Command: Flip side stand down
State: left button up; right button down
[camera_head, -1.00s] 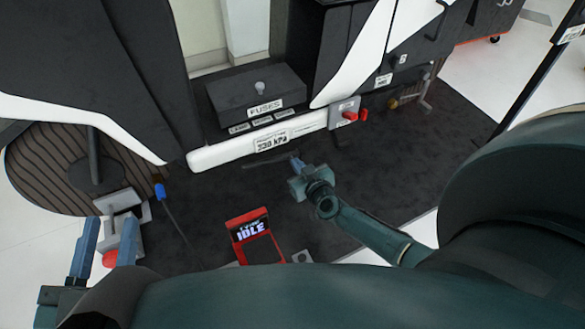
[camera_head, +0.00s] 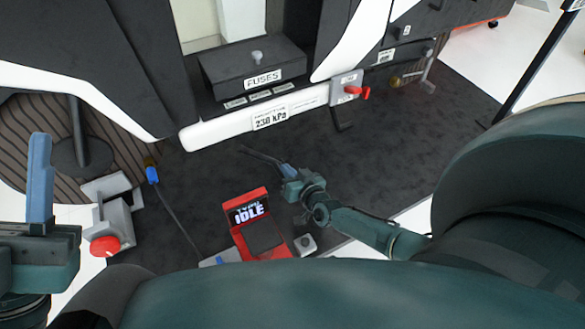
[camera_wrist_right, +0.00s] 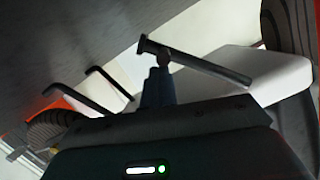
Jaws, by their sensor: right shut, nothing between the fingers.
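My right gripper (camera_head: 286,170) is low over the dark mat, below the white sill of the chassis. Its blue fingers are shut and hold nothing. A thin dark rod (camera_head: 260,156), which looks like the side stand, lies just left of the fingertips. In the right wrist view, a grey rod with a flanged end (camera_wrist_right: 205,67) crosses right at the fingertips (camera_wrist_right: 158,76); I cannot tell whether they touch. My left gripper (camera_head: 40,150) is at the left edge, pointing up, with one blue finger clearly visible, away from the rod.
A red tester reading IDLE (camera_head: 252,215) stands below the right gripper. A grey box with a red knob (camera_head: 104,244) stands near the left gripper. A red lever (camera_head: 356,91) projects from the chassis above a black hook (camera_head: 343,120). The mat (camera_head: 410,150) is clear at right.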

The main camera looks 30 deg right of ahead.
jog(key=shift+a+f+m+y, duration=0.45)
jog(key=shift+f+m, duration=0.15)
jog(key=shift+m, duration=0.3)
jog(key=shift+w+a+f+m+t+y, duration=0.1)
jog(key=shift+a+f+m+t+y, duration=0.2)
jog(key=shift+a+f+m, duration=0.7)
jog(key=shift+a+m+y, duration=0.25)
jog(key=shift+a+m, duration=0.2)
jog(key=shift+m, duration=0.35)
jog(key=shift+a+f+m, duration=0.35)
jog(key=shift+a+m, duration=0.15)
jog(key=shift+a, duration=0.1)
